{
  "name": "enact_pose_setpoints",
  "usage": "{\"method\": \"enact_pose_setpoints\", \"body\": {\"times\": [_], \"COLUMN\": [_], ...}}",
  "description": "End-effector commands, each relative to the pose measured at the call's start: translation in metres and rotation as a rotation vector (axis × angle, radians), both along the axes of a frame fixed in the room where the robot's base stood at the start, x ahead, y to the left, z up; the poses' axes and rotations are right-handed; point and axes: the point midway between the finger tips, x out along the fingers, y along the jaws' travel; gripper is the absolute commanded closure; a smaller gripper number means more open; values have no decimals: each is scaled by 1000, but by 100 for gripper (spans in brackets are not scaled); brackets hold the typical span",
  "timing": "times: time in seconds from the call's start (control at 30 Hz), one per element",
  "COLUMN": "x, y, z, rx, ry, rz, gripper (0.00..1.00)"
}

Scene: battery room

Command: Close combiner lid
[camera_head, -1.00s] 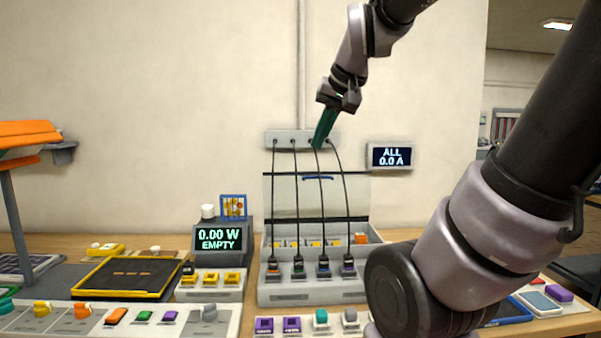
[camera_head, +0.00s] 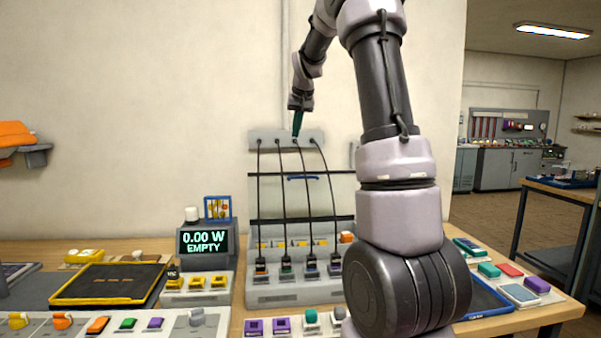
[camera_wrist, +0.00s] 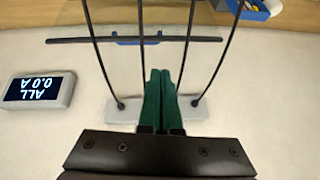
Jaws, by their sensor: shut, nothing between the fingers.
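The combiner (camera_head: 290,292) is a grey box on the table in the head view, with several cables plugged into its front. Its clear lid (camera_head: 270,198) stands open and upright at the back, with a dark top edge and a blue handle (camera_head: 303,178). The handle also shows in the wrist view (camera_wrist: 135,41), behind the cables. My gripper (camera_head: 296,132), with green fingers, is above the lid, in front of the wall strip where the cables end. In the wrist view its fingers (camera_wrist: 160,75) are together and empty, apart from the handle.
Black cables (camera_head: 281,195) run from the wall strip (camera_head: 264,138) down in front of the lid. A display reading 0.00 W EMPTY (camera_head: 204,242) stands left of the combiner. My arm hides the combiner's right side. An ALL 0.0 A display (camera_wrist: 38,90) is on the wall.

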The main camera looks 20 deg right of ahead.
Motion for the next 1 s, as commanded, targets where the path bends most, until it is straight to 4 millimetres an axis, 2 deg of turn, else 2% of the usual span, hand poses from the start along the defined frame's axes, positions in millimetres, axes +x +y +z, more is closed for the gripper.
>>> {"method": "enact_pose_setpoints", "body": {"times": [0.03, 0.1, 0.2, 0.3, 0.57, 1.0], "x": [24, 49, 76, 93, 108, 147], "y": [-13, -29, -46, -57, -65, -77], "z": [-16, -32, -52, -65, -85, -158], "rx": [-18, -44, -73, -92, -104, -104], "ry": [13, 23, 35, 41, 47, 48], "rz": [-2, -2, 1, 4, 6, 5], "gripper": [100, 100, 100, 100, 100, 100]}}
